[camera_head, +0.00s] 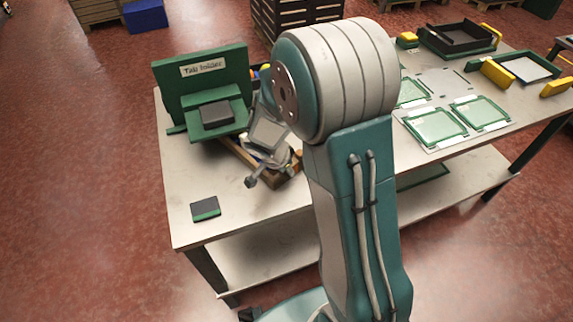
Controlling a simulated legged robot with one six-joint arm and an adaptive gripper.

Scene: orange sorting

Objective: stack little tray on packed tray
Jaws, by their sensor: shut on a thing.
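My gripper (272,168) is at the left half of the near table, pointing down, low over a brown tray-like thing (284,181). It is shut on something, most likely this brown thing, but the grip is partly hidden. My arm covers part of that area, so I cannot tell what lies in the brown thing or whether it touches the table. I cannot tell surely which is the little tray and which the packed tray.
A small dark block with a green side (205,209) lies near the front left of the table (190,180). Flat green trays (478,112) lie at right. Farther back right are a black tray (460,37) and yellow blocks (497,75). The front left tabletop is mostly free.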

